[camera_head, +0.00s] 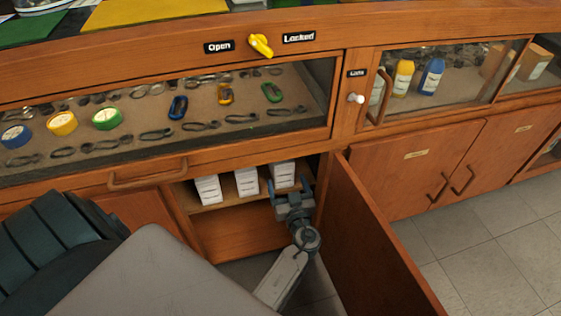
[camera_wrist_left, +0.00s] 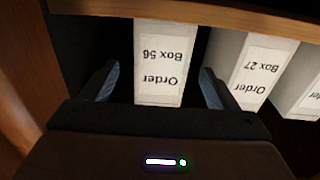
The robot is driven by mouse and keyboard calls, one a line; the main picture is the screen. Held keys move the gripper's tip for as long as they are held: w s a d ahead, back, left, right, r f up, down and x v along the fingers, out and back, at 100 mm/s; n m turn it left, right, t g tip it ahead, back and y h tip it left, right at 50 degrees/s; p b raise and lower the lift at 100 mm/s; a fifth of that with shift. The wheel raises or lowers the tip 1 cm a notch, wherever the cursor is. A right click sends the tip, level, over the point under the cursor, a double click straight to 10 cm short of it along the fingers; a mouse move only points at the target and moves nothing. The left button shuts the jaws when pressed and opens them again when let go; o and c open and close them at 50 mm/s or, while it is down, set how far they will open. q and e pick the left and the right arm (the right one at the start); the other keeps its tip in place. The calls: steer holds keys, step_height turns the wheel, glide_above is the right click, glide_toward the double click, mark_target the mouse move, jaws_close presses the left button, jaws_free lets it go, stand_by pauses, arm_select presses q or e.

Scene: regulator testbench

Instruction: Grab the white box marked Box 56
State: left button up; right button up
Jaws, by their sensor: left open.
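The white box marked Box 56 (camera_wrist_left: 160,62) is centred in the left wrist view, its label upside down. In the head view it is the rightmost of three white boxes (camera_head: 283,173) on the shelf of the open lower cabinet. My left gripper (camera_head: 293,193) is at the cabinet opening in front of it. In the left wrist view its open fingers (camera_wrist_left: 158,88) show on either side of the box, with a dark gap on each side. The gripper hides the box's lower part in the head view. My right gripper is not in view.
Box 27 (camera_wrist_left: 258,70) stands beside Box 56, with a third white box (camera_head: 208,189) farther left in the head view. The open cabinet door (camera_head: 375,245) stands close to my left arm's right. A shelf board edge (camera_wrist_left: 230,15) runs along the wrist view's top.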

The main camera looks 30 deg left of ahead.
arm_select(q)
steer(key=x, duration=0.7)
steer(key=shift+w+a+f, duration=0.1)
steer(key=shift+a, duration=0.1)
steer(key=c, duration=1.2)
